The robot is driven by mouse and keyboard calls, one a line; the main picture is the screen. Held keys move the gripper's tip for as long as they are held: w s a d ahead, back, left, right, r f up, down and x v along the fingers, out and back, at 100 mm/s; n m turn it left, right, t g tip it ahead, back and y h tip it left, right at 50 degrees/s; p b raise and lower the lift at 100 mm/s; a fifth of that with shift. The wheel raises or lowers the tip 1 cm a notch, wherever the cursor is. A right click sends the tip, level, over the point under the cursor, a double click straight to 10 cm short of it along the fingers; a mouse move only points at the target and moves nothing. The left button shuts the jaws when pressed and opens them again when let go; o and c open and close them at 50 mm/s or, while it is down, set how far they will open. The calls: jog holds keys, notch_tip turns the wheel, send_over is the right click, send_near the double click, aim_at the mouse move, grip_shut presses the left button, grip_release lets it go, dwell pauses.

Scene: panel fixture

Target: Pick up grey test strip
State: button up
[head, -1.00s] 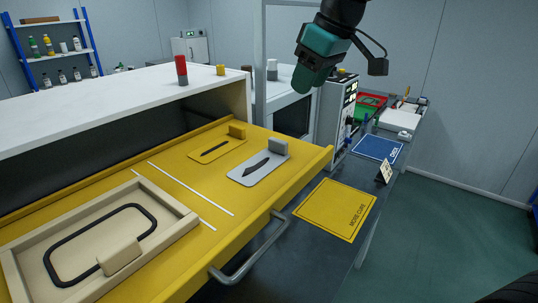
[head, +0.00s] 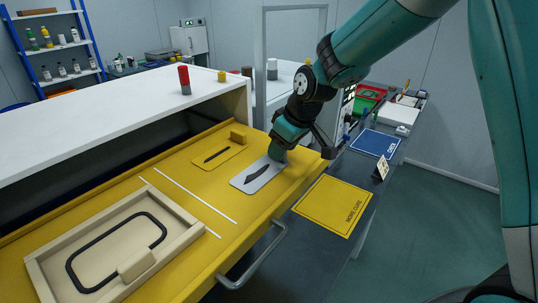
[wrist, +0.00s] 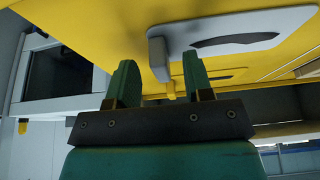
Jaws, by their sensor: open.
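The grey test strip (head: 250,184) is a flat rounded plate with a dark slot. It lies in the yellow drawer (head: 190,215), near its right end. Its raised grey block is hidden behind my gripper (head: 280,153) in the head view. In the wrist view the strip (wrist: 285,22) shows with its block (wrist: 158,57). My gripper (wrist: 159,80) is open, with one green finger to each side of that block in the picture. I cannot tell whether either finger touches it.
A yellow strip (head: 198,159) with its own block lies close behind the grey one. A wooden tray (head: 192,233) fills the drawer's left part. The drawer handle (head: 262,262) sticks out in front. Yellow (head: 325,212) and blue (head: 362,144) mats lie on the bench to the right.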

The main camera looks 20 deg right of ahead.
jog(key=shift+w+a+f, duration=0.15)
jog(key=shift+f, duration=0.35)
grip_shut()
jog(key=shift+r, duration=0.1)
